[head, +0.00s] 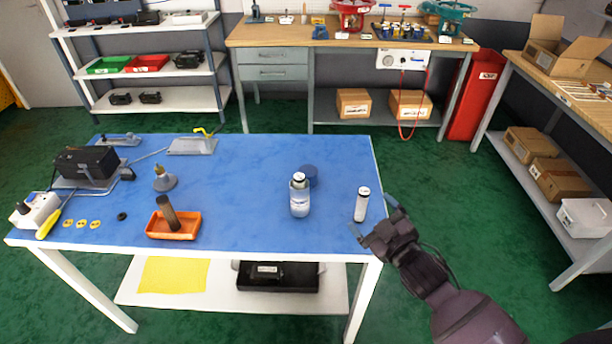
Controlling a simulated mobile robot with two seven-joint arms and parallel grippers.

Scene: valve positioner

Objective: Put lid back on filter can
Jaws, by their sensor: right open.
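The filter can (300,204) stands upright on the blue table, right of the middle. My right gripper (371,217) is open and empty at the table's right front corner, close to this cylinder and apart from the can and lid. My left gripper is out of view.
An orange tray (187,234) holding a brown cylinder (167,213) sits left of the can. A cone-based fitting (164,182), a black box (87,162) and yellow discs (82,224) are further left. The blue tabletop (240,180) between the fitting and can is clear.

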